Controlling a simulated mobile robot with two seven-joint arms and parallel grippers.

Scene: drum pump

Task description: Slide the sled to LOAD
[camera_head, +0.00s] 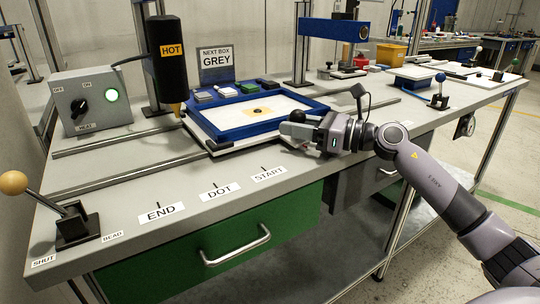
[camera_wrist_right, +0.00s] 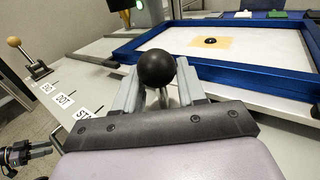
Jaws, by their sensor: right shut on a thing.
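The sled is a blue-framed tray (camera_head: 246,124) with a white bed, sitting on the bench rails to the right of the nozzle. A tan patch with a dark spot (camera_head: 260,111) lies on its bed. My right gripper (camera_head: 298,129) is shut on the sled's black ball knob (camera_wrist_right: 156,68) at its near right side; the knob sits between the fingers in the wrist view. END (camera_head: 161,212), DOT and START (camera_head: 269,174) labels line the front edge. I see no LOAD label. A dark shape at the lower left of the wrist view may be my left gripper (camera_wrist_right: 20,154).
A black HOT dispenser (camera_head: 168,60) hangs over the rails just left of the sled. A heat switch box (camera_head: 91,100) and a wooden-knobbed lever (camera_head: 65,215) stand at the left. A blue-armed station (camera_head: 335,30) is behind. The rails left of the sled look clear at bench level.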

